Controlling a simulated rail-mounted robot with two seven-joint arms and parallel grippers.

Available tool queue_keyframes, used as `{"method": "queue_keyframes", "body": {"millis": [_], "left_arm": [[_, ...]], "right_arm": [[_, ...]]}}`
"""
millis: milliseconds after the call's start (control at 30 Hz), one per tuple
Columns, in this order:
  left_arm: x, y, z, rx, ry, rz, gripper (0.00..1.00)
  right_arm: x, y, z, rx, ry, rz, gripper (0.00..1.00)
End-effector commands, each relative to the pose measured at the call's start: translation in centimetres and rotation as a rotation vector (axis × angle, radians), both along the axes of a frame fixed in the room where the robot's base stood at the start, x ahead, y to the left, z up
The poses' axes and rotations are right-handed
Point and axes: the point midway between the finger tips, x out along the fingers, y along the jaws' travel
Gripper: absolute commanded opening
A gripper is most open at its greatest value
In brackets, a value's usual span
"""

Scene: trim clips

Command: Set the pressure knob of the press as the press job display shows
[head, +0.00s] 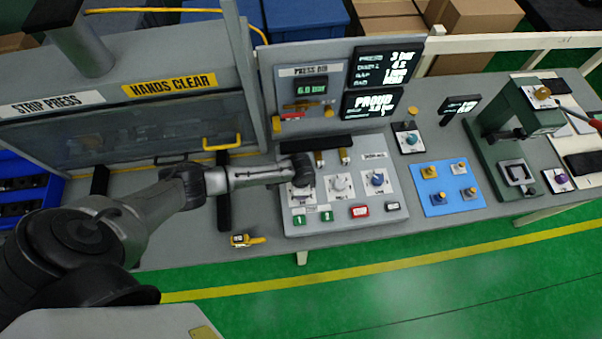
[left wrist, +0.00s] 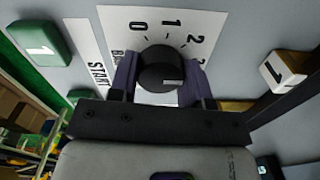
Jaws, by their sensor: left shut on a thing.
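The pressure knob is a dark round knob (left wrist: 157,66) on a white dial plate marked BAR, with 0, 1, 2 and part of a further numeral visible. A white mark shows on the knob's lower right in the left wrist view. My left gripper (left wrist: 160,82) is shut on it, one finger on each side. In the head view my left gripper (head: 301,186) covers most of this leftmost knob on the panel. The press job display (head: 386,64) has a top line that appears to read 3 bar; its lower lines are blurred. My right gripper is not in view.
The grey panel (head: 390,222) also has a white knob (head: 340,184), a blue knob (head: 377,179), green START buttons and red and white buttons. A PRESS AIR unit (head: 310,90) reads 6.0 bar. A yellow tool (head: 246,240) lies left of the panel.

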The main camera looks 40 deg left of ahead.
Motion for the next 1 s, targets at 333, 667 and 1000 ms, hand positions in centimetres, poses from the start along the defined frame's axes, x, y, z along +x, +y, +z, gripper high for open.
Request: {"method": "queue_keyframes", "body": {"millis": [333, 667, 1000], "left_arm": [[0.0, -0.1, 0.1, -0.001, -0.001, -0.001, 0.56], [0.0, 0.0, 0.0, -0.001, -0.001, -0.001, 0.69], [0.1, 0.1, 3.3, 0.0, -0.003, -0.003, 0.69]], "right_arm": [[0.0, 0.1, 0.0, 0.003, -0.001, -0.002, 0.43], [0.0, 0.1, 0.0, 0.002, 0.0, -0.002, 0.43], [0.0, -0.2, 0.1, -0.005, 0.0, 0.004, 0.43]]}}
